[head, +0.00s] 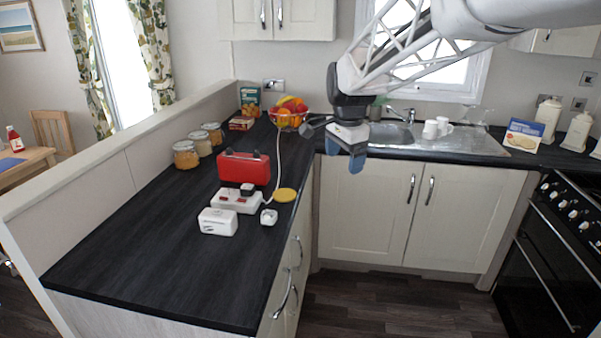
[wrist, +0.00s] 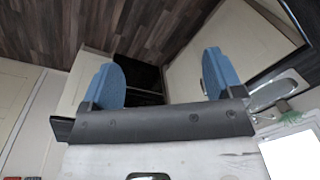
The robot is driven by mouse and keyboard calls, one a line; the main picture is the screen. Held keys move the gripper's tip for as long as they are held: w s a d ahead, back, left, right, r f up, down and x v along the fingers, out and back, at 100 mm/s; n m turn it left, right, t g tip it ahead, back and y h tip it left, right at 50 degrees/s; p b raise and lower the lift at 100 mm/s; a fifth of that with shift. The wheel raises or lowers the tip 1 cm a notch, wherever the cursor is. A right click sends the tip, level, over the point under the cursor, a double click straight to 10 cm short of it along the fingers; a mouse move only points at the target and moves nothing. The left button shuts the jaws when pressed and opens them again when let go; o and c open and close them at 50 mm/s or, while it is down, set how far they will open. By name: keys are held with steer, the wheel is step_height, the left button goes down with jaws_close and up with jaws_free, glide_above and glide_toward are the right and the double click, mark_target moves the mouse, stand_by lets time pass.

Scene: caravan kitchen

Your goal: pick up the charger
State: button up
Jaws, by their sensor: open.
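A small white block (head: 268,216), which looks like a plug-in charger, sits on the dark counter (head: 150,250) near its right edge. A larger white box-shaped device (head: 218,221) lies to its left; I cannot tell for certain which of the two is the charger. A white power strip (head: 237,201) lies just behind them, with a black plug (head: 247,189) on it. My gripper (head: 346,157) is open and empty, in the air to the right of and well above these things. Its blue fingers also show apart in the wrist view (wrist: 163,78), with floor and cabinets beyond; no charger shows there.
A red case (head: 244,168) stands behind the power strip, and a yellow disc (head: 285,195) lies to its right. A white cord runs back past the fruit bowl (head: 288,117). Jars (head: 186,155) line the low wall. The counter's front is clear.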

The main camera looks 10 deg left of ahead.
steer(key=w+a+f+m, duration=0.2)
steer(key=w+a+f, duration=0.1)
steer(key=w+a, duration=0.4)
steer(key=w+a+f+m, duration=0.25)
steer(key=w+a, duration=0.35)
steer(key=a, duration=0.4)
steer(key=m+g, duration=0.1)
steer(key=m, duration=0.3)
glide_above(248, 187)
steer(key=shift+n, duration=0.25)
step_height(248, 187, down, 9)
steer(key=shift+f, duration=0.15)
steer(key=shift+f, duration=0.1)
steer(key=shift+f, duration=1.2)
steer(key=shift+f, duration=0.1)
steer(key=shift+w+f, duration=0.15)
steer(key=shift+f, duration=2.35)
steer(key=shift+c, duration=0.3)
